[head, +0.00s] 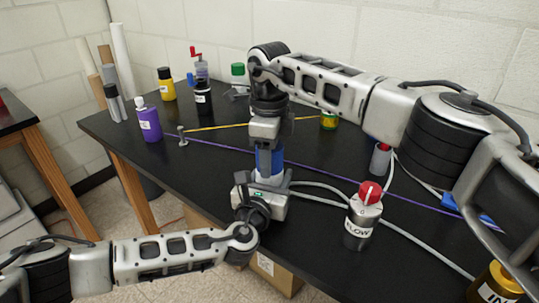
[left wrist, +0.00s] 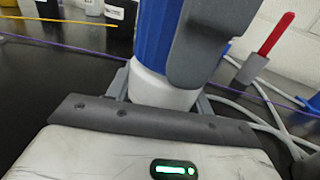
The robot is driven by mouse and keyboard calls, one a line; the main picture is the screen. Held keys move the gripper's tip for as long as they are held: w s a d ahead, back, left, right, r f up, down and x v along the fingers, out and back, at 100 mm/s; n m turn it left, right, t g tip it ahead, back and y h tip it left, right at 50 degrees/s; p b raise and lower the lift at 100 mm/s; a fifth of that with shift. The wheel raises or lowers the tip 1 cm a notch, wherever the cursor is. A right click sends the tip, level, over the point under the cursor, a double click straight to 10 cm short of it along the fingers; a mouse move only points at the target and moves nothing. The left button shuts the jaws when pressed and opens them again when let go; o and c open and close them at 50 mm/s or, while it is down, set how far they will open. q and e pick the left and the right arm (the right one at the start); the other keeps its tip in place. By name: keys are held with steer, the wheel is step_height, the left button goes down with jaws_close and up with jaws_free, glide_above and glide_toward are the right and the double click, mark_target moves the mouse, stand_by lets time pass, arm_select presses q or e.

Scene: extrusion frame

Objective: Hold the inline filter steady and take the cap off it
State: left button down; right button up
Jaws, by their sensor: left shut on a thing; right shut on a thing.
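The inline filter stands upright, with a white body (head: 270,181) below a ribbed blue cap (head: 268,162). In the left wrist view the white body (left wrist: 160,88) shows close up, with the blue cap (left wrist: 160,35) directly above it. My left gripper (head: 266,187) is shut on the white body from the near side. My right gripper (head: 269,157) comes down from above and is shut on the blue cap; one grey finger lies against the cap's right side in the left wrist view (left wrist: 201,45). The filter's lower end is hidden behind my left gripper.
A grey FLOW canister (head: 358,235) with a red top stands right of the filter, among grey hoses (head: 410,238). A purple bottle (head: 149,124), yellow bottle (head: 166,88) and black bottle (head: 203,100) stand at the back left. Purple and yellow cords cross the black table (head: 215,160).

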steer(key=shift+r, duration=0.1)
stand_by(0.5)
steer(key=shift+r, duration=1)
steer(key=shift+r, duration=2)
arm_select(q)
steer(key=c, duration=0.5)
jaws_free()
